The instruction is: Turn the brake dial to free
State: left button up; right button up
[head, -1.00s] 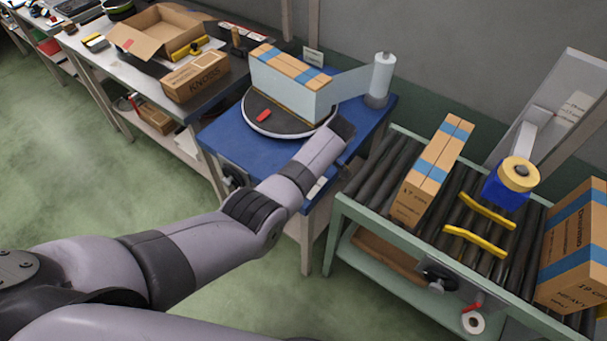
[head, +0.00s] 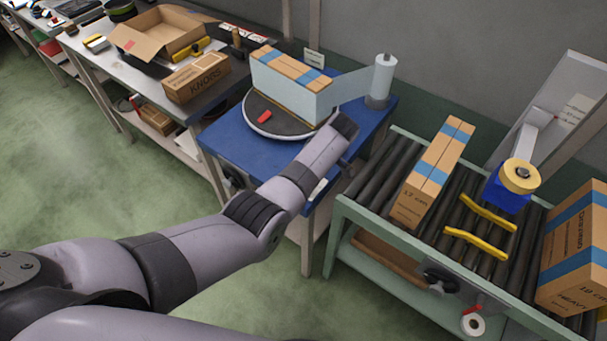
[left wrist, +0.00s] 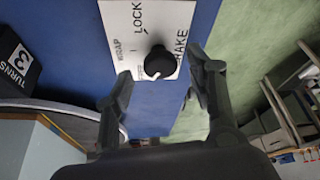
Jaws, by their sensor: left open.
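The brake dial (left wrist: 159,62) is a round black knob on a white plate (left wrist: 143,17) in the left wrist view. The plate shows the words LOCK, WRAP and, partly hidden, what looks like BRAKE. No word FREE is readable. A small pale mark shows at the knob's lower edge. My left gripper (left wrist: 161,68) is open, with one finger on each side of the dial in the picture. I cannot tell whether either finger touches it. My right gripper is not in view.
A round turntable (head: 253,122) with a wrapped box (head: 290,88) stands on the table. A film roll (head: 383,75) stands behind it. A roller conveyor (head: 375,165) with taped boxes is on the right. A black TURNS block (left wrist: 17,65) is near the left finger.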

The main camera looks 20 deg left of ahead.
pick_arm(q)
jog(key=v, duration=1)
jog(key=shift+r, duration=0.35)
jog(key=shift+d, duration=0.1)
